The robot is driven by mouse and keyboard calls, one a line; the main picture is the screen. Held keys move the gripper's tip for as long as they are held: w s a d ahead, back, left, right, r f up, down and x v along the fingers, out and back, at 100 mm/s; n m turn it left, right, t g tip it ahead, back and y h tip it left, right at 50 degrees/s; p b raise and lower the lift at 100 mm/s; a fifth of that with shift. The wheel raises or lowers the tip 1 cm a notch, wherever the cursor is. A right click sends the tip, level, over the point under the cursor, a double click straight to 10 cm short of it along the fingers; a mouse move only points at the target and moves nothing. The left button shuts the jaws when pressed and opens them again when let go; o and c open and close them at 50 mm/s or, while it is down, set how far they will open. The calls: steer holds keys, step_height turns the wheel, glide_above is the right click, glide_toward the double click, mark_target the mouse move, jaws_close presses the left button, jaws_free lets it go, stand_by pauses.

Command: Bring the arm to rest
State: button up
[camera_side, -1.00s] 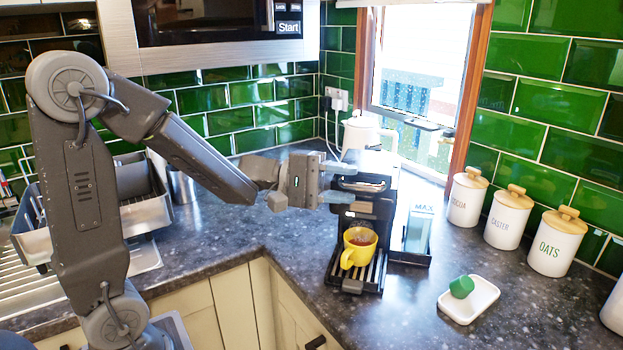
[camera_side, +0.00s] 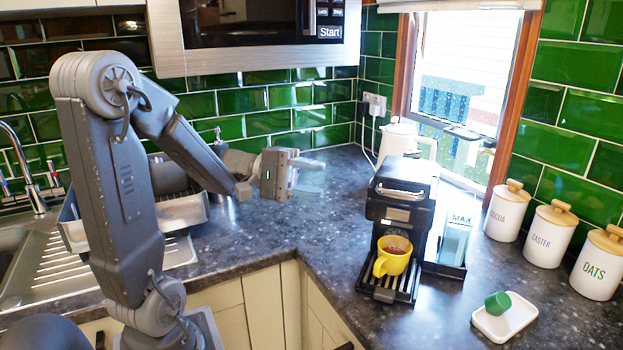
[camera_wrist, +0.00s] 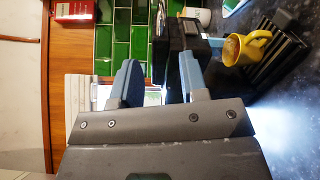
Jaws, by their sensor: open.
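My gripper (camera_side: 312,178) is open and empty in the side view, above the dark worktop and left of the black coffee machine (camera_side: 402,205), clear of it. In the wrist view its two blue-grey fingers (camera_wrist: 160,82) stand apart with nothing between them. The yellow cup (camera_side: 393,256) with dark liquid stands upright on the machine's drip tray (camera_side: 375,285). The yellow cup also shows at the upper right of the wrist view (camera_wrist: 247,47).
A white kettle (camera_side: 408,140) stands behind the machine by the window. Canisters (camera_side: 550,235) line the right wall. A white dish (camera_side: 508,318) with a green capsule (camera_side: 498,303) lies at front right. A dish rack (camera_side: 180,212) is behind my arm. A microwave (camera_side: 265,30) hangs above.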

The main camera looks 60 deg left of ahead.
stand_by(0.3)
steer(key=s+d+f+m+g+y, duration=0.2)
steer(key=s+d+f+m+g, duration=0.15)
steer(key=d+g, duration=0.55)
steer(key=s+d+m+t+y, duration=0.1)
steer(key=s+m+t+y, duration=0.2)
steer(key=s+m+y, duration=0.4)
steer(key=shift+f+y, duration=0.45)
steer(key=shift+y, duration=1.95)
steer(key=shift+s, duration=0.1)
